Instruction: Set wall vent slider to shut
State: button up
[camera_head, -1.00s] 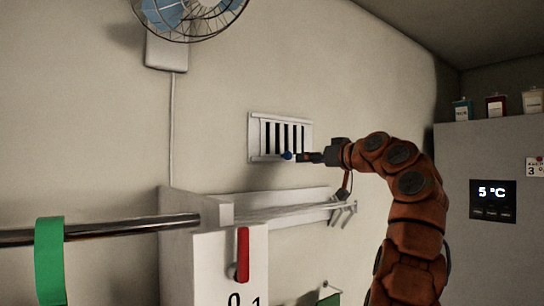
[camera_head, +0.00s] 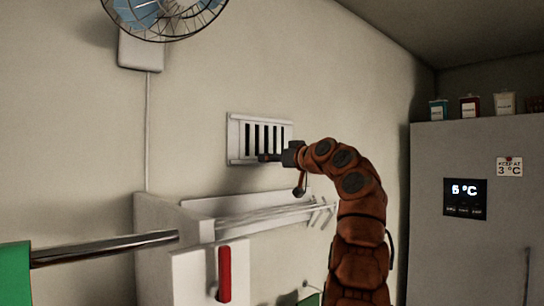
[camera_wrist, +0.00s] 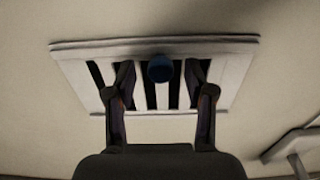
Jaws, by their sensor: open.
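The wall vent (camera_head: 234,138) is a white slatted grille with dark gaps showing between its slats. It fills the upper middle of the wrist view (camera_wrist: 236,75). A round blue knob (camera_wrist: 160,68) sits on the vent, near its upper edge in the wrist view. My gripper (camera_head: 265,157) is at the vent's lower part in the head view, where it hides the knob. In the wrist view my gripper (camera_wrist: 160,73) is open, with one finger on each side of the knob. Visible gaps separate both fingers from the knob.
Below the vent is a white wall rack (camera_head: 270,205) with rods. A red handle (camera_head: 225,273) is on a white panel at lower centre, and a metal bar (camera_head: 105,248) is at left. A fan (camera_head: 165,15) is upper left. A grey fridge (camera_head: 465,150) stands at right.

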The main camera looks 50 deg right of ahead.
grip_shut()
dwell(0.4)
